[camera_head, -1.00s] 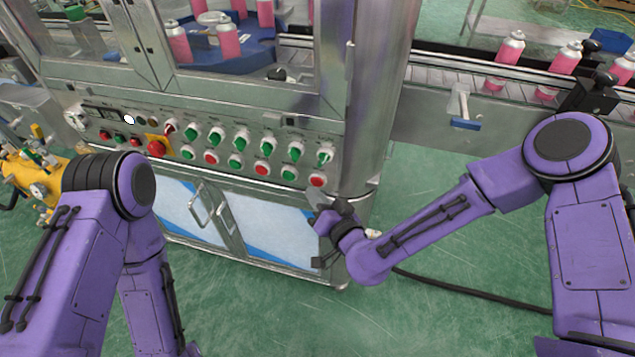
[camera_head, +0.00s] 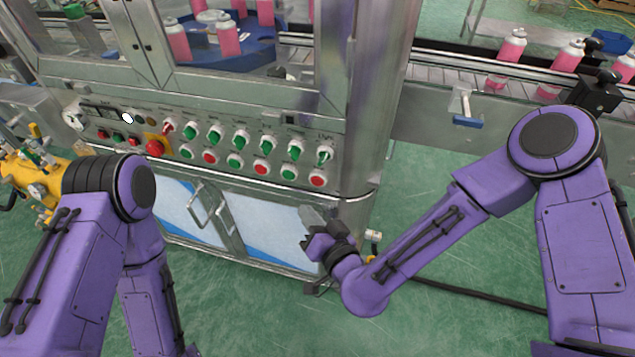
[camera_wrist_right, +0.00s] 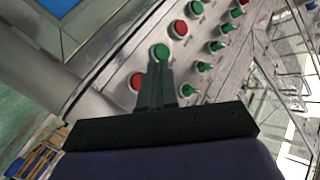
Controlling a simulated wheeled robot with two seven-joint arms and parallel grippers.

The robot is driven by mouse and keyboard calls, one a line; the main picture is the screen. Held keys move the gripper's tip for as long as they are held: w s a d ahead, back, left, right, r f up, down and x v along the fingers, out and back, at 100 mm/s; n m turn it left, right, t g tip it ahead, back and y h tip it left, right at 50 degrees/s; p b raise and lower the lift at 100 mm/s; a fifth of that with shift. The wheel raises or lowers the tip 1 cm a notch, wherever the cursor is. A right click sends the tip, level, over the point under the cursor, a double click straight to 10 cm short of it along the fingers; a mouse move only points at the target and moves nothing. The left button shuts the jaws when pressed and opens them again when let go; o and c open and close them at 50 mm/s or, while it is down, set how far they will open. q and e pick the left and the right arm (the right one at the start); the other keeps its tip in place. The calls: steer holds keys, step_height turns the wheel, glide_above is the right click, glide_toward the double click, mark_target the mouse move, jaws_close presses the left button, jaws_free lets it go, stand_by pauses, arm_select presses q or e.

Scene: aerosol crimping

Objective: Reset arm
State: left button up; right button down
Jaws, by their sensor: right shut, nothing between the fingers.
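My right gripper (camera_head: 312,230) is in front of the lower cabinet doors of the machine, below the right end of the control panel (camera_head: 220,150). It is shut and empty. In the right wrist view its closed fingers (camera_wrist_right: 157,88) point toward the panel's red and green controls, and contact with them does not show. My right arm comes in from the right, bent at the elbow. My left arm stands at the left of the head view. Its gripper is not in view.
The machine's steel corner post (camera_head: 368,90) rises beside my right forearm. A conveyor (camera_head: 520,85) with pink cans runs at the upper right. A yellow device (camera_head: 35,180) stands at the left. A dark cable crosses the green floor (camera_head: 440,330), which is otherwise clear at the lower middle.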

stand_by(0.6)
steer(key=s+d+f+m+g+h, duration=0.2)
steer(key=s+d+f+g, duration=0.1)
steer(key=s+d+f, duration=0.4)
steer(key=s+d+f+m+g+h, duration=0.2)
steer(key=d+f+g+h, duration=0.15)
steer(key=f, duration=0.55)
steer(key=s+d+f+g+h, duration=0.2)
steer(key=s+d, duration=0.5)
steer(key=d, duration=0.2)
steer(key=s+d+f+g+h+p, duration=0.1)
steer(key=s+d+f+g+h, duration=0.2)
steer(key=s+d, duration=0.4)
steer(key=d, duration=0.3)
steer(key=shift+d+f+m, duration=0.3)
steer(key=shift+f+m, duration=0.05)
steer(key=shift+m, duration=0.05)
steer(key=shift+s, duration=0.1)
